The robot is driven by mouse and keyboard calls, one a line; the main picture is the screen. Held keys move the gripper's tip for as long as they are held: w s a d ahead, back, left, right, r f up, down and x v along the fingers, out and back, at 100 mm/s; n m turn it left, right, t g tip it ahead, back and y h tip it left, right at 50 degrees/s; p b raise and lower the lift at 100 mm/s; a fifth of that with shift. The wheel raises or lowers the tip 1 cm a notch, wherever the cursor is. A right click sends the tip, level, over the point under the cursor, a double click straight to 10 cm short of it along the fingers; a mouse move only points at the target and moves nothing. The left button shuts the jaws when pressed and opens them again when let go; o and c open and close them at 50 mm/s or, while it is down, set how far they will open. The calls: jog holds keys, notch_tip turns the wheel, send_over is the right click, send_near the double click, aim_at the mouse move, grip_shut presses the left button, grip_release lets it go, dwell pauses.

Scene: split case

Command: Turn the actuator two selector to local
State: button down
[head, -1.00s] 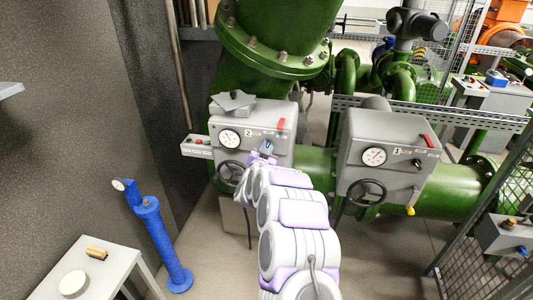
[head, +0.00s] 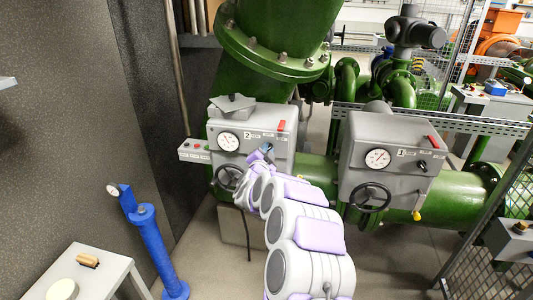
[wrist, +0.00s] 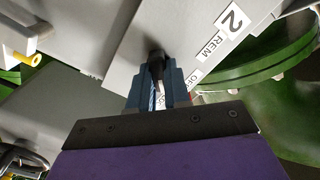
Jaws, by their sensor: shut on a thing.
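The actuator two box (head: 275,146) is grey, with a round gauge, a "2" label and a handwheel (head: 228,178), and stands left of centre in the head view. My gripper (head: 266,149) is at the lower right of its front face. In the wrist view, the blue fingers of my gripper (wrist: 158,85) are shut on the dark selector knob (wrist: 155,53). The fingers hide most of the knob, so I cannot tell its setting. Beside it are the "2" label (wrist: 232,19), a "REM" label (wrist: 213,45) and a partly hidden label starting with "O".
The actuator one box (head: 385,160) stands to the right, with its own handwheel (head: 371,197). A blue post (head: 152,240) and a small table (head: 95,270) stand at the lower left. A mesh fence (head: 490,240) is at the right.

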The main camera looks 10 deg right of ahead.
jog(key=c, duration=1.1)
grip_release()
jog(key=p+v, duration=0.2)
jog(key=v, duration=1.5)
jog(key=shift+s+a+f, duration=0.1)
jog(key=shift+s+a, duration=0.05)
jog(key=shift+a, duration=0.05)
